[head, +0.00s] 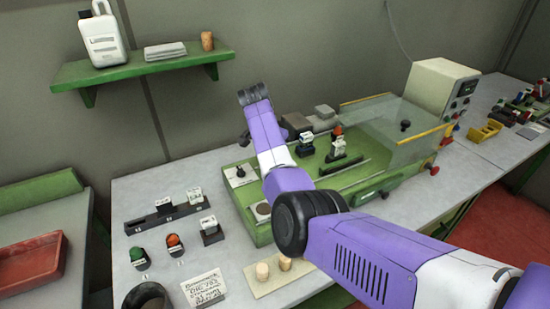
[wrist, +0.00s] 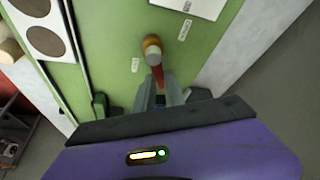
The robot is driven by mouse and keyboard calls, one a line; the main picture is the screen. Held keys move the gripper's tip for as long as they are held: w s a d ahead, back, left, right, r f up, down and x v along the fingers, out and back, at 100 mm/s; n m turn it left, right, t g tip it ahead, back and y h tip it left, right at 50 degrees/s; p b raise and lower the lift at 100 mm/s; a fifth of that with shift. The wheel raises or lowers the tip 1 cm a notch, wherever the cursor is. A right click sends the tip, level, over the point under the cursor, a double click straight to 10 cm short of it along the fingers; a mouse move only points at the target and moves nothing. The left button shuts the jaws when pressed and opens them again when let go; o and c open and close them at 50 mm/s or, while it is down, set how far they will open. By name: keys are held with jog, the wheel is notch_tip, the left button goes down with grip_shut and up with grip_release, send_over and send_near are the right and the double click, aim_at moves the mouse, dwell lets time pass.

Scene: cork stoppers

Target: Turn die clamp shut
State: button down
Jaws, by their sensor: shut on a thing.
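The die clamp shows in the wrist view as a red lever (wrist: 157,75) with a rounded brass-coloured end (wrist: 152,45), over the green machine bed (wrist: 110,40). My gripper (wrist: 159,92) is shut on the red lever, with its two grey fingers on either side. The lever lies roughly along the picture's vertical, between two small white labels (wrist: 135,65) (wrist: 186,30). In the head view my arm covers this part of the green machine (head: 237,200), and the clamp and fingers cannot be made out there.
Two cork stoppers (head: 263,271) stand on a pale board in front of the machine. A black rack (head: 165,213) with printing blocks, green and red ink pots, and a handwritten card (head: 203,287) are on the grey bench at left. A clear guard (head: 400,125) covers the machine's right part.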

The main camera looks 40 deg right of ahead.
jog(key=m+b, duration=0.1)
jog(key=m+g+b, duration=0.1)
jog(key=m, duration=0.1)
jog(key=shift+s+f+b, duration=0.15)
jog(key=shift+s+b, duration=0.2)
jog(key=shift+b, duration=0.05)
jog(key=shift+s+m+g+b, duration=0.3)
jog(key=shift+m+g+b, duration=0.2)
jog(key=shift+m+b, duration=0.45)
jog(key=shift+m, duration=0.25)
jog(key=c, duration=1.4)
grip_release()
jog(key=shift+r, duration=0.25)
jog(key=b+v, duration=0.1)
jog(key=v, duration=0.6)
jog(key=shift+w+a+r, duration=0.1)
jog(key=shift+r, duration=0.25)
